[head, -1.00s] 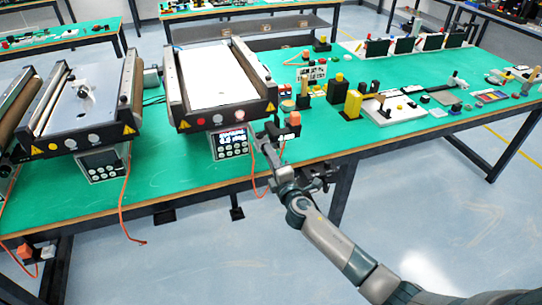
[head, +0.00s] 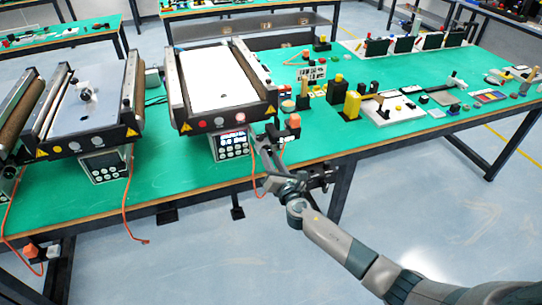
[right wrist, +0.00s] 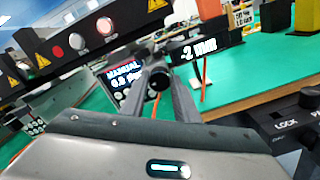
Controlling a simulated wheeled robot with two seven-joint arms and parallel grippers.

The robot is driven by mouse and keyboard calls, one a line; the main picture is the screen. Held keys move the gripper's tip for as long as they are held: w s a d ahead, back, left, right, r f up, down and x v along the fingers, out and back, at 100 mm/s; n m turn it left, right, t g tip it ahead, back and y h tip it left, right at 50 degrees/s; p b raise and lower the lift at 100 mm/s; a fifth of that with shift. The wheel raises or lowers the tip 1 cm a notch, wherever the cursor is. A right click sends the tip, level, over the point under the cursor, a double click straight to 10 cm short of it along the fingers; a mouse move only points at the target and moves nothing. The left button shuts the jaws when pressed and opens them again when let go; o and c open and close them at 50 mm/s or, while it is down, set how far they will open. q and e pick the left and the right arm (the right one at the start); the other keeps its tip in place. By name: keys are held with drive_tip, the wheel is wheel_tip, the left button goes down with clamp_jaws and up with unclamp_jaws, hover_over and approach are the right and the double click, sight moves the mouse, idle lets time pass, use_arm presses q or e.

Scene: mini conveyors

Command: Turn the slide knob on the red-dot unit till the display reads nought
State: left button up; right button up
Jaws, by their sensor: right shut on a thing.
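My right gripper (head: 262,143) is at the front right corner of the middle conveyor unit (head: 222,120). In the right wrist view its fingers (right wrist: 160,88) are shut on a dark round slide knob (right wrist: 157,79). A small black display (right wrist: 195,52) just right of the knob appears to read "-2 mm". The control panel (right wrist: 122,74) under the unit has a lit screen with "MANUAL" and a blurred figure below; it also shows in the head view (head: 233,143). My left gripper is out of view.
A similar conveyor unit (head: 85,105) stands to the left. An orange cable (head: 128,200) hangs over the table's front edge. Yellow and black blocks (head: 352,104) and small trays stand to the right. The green table top (head: 195,180) is clear in front.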

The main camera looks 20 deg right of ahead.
drive_tip(key=shift+w+r+n+p, duration=0.15)
drive_tip(key=shift+n+p, duration=0.25)
drive_tip(key=shift+n, duration=0.7)
drive_tip(key=shift+r+n+p, duration=0.15)
drive_tip(key=shift+n+p, duration=0.2)
drive_tip(key=shift+n, duration=0.75)
drive_tip(key=o, duration=1)
drive_tip(key=shift+c, duration=0.2)
drive_tip(key=shift+o, duration=0.6)
drive_tip(key=shift+w+a+f, duration=0.1)
drive_tip(key=shift+f, duration=0.2)
drive_tip(key=s+b, duration=0.2)
drive_tip(key=s, duration=1.5)
drive_tip(key=shift+s+d, duration=0.2)
drive_tip(key=shift+d, duration=0.15)
drive_tip(key=shift+f, duration=0.1)
